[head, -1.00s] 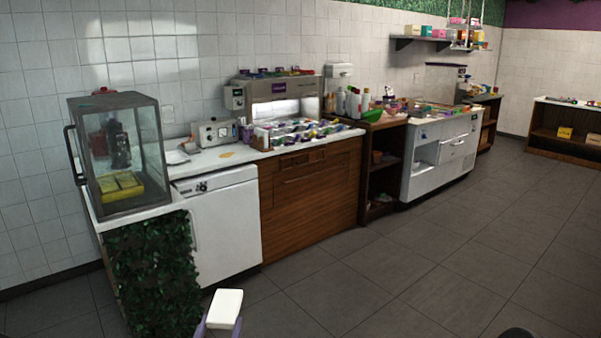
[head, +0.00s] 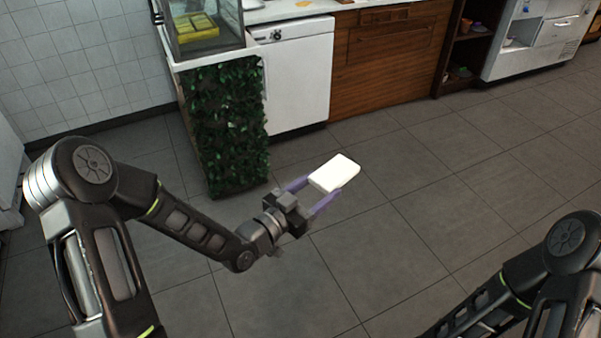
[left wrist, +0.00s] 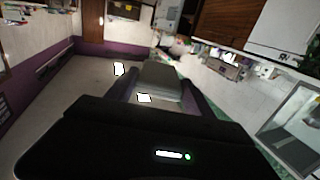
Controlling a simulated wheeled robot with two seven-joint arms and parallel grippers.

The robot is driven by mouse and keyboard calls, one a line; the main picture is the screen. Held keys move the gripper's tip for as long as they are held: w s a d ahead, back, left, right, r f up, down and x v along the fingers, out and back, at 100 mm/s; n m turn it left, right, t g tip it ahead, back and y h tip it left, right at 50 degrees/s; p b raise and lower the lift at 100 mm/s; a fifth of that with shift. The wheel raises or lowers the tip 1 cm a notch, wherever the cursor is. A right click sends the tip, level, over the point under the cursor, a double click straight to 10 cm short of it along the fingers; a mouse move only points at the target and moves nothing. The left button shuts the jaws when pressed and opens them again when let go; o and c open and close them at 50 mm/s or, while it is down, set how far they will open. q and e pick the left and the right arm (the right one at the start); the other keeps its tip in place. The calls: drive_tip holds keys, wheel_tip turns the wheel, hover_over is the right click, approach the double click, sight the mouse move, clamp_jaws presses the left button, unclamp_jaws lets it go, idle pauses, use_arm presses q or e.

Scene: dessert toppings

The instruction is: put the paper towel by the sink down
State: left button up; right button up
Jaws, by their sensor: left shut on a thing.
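A white, flat, block-like paper towel (head: 334,174) is between the purple fingers of my left gripper (head: 322,187) in the head view. My left gripper is shut on it and holds it out in front over the open floor. In the left wrist view the towel (left wrist: 160,82) shows darker and greyish between the fingers. My right arm shows at the lower right of the head view, but its gripper is outside the frame. No sink can be made out in the head view.
A counter end covered in green leaves (head: 224,130) stands beyond the towel, with a glass case (head: 205,30) on top. A white under-counter appliance (head: 296,80) and wooden cabinet (head: 385,60) adjoin it. Grey tiled floor (head: 420,190) is free in front.

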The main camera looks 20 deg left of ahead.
use_arm(q)
drive_tip(key=s+d+f+m+g+h, duration=0.1)
drive_tip(key=s+d+m+g+h, duration=0.3)
drive_tip(key=d, duration=0.5)
drive_tip(key=m+g+h, duration=0.2)
drive_tip(key=g+h, duration=0.1)
drive_tip(key=shift+s+d+f+m, duration=0.2)
drive_tip(key=shift+d+f+m, duration=0.05)
drive_tip(key=shift+m, duration=0.05)
drive_tip(key=shift+a+g, duration=0.1)
drive_tip(key=shift+g, duration=0.3)
drive_tip(key=shift+s+a+m+g+h, duration=0.15)
drive_tip(key=shift+a+m+g+h, duration=0.25)
drive_tip(key=shift+m+g, duration=0.55)
drive_tip(key=shift+s+a+m+g+h, duration=0.25)
drive_tip(key=shift+a+m+g, duration=0.3)
drive_tip(key=shift+g, duration=0.7)
drive_tip(key=shift+s+a+m+g+h, duration=0.1)
drive_tip(key=shift+a+m+g+h, duration=0.25)
drive_tip(key=shift+m+g, duration=0.6)
use_arm(e)
drive_tip(key=shift+o, duration=0.3)
